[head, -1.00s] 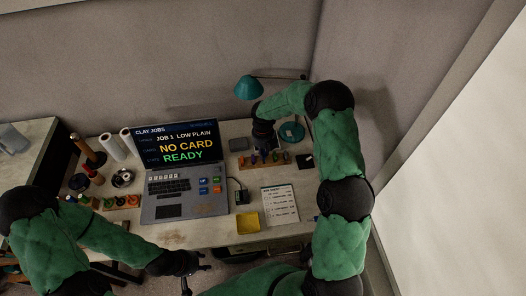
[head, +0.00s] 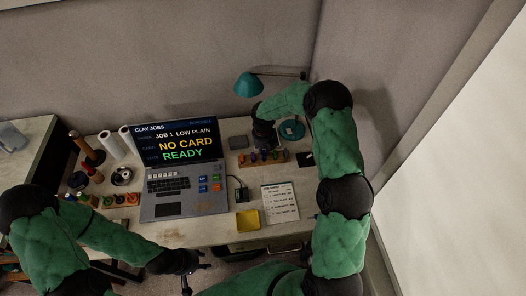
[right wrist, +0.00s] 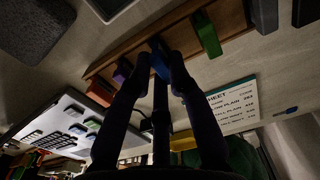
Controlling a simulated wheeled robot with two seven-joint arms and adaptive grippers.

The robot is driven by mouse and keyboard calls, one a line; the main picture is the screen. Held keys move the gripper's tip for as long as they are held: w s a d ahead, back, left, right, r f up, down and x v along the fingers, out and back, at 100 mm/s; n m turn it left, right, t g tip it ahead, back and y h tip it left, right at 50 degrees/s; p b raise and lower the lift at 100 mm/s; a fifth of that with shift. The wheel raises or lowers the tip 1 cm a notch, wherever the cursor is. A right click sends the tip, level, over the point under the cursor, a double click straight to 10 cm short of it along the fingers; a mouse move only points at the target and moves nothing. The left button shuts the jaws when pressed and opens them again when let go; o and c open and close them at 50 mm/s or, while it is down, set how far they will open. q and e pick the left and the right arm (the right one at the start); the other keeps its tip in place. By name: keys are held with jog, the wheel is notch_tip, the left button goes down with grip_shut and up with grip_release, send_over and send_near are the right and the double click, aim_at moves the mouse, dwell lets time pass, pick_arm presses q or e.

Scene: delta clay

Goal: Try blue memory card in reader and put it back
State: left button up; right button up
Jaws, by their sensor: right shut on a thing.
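The blue memory card (right wrist: 160,62) is between the fingertips of my right gripper (right wrist: 159,60) in the right wrist view, at the wooden card rack (right wrist: 128,55). The gripper is shut on it; whether its lower end is fully in a slot I cannot tell. Red, purple and green cards stand in the rack beside it. In the head view the rack (head: 277,159) lies below my right gripper (head: 263,146), whose fingertips are mostly hidden. The small dark reader (head: 238,188) sits right of the laptop (head: 180,208). My left gripper (head: 195,273) is open and empty before the desk's front edge.
The laptop screen reads NO CARD, READY. A yellow tray (head: 247,220) and a printed sheet (head: 280,203) lie at the front right. A teal lamp (head: 249,85) stands behind the rack. Rolls, spools and a ring holder (head: 121,199) fill the left side.

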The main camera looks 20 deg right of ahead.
jog(key=o, duration=0.9)
jog(key=o, duration=0.3)
jog(key=shift+r+p, duration=2.8)
jog(key=shift+r, duration=0.65)
